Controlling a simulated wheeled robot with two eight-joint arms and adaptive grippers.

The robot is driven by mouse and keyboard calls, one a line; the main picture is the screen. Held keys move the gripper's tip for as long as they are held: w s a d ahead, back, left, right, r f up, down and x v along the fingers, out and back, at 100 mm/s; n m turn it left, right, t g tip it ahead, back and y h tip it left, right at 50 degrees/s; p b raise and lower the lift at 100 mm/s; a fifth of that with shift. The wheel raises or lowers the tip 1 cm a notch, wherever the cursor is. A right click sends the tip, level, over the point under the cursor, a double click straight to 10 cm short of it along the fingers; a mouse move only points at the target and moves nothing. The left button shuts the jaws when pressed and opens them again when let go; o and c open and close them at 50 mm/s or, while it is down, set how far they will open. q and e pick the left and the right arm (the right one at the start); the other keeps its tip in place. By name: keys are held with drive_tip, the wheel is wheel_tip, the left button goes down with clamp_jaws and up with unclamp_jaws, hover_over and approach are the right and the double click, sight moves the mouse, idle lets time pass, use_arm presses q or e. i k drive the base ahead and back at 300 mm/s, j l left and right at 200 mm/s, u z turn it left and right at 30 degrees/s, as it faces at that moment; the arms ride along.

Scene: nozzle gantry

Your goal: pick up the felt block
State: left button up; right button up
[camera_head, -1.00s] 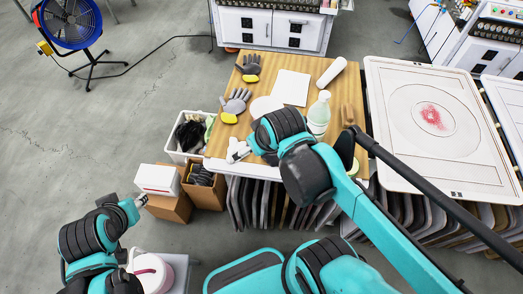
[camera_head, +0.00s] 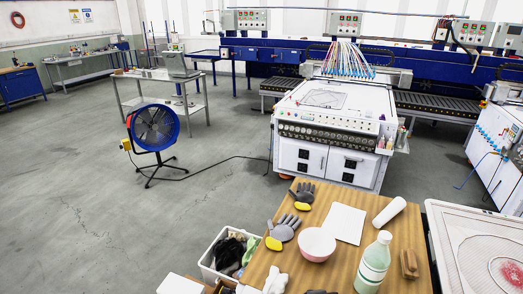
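Neither gripper shows. A dark shape at the bottom edge, below the bowl, may be part of my arm. The near part of the table is cut off.
A pink bowl (camera_head: 318,243), a white sheet (camera_head: 344,223), a white roll (camera_head: 389,212), a pale bottle (camera_head: 373,263) and a white crumpled item (camera_head: 275,281) crowd the tabletop. A bin (camera_head: 207,262) stands left; a framed panel (camera_head: 441,235) lies right.

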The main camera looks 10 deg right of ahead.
sight(410, 266)
drive_tip(key=k+l+z, duration=0.1)
drive_tip(key=z, duration=1.55)
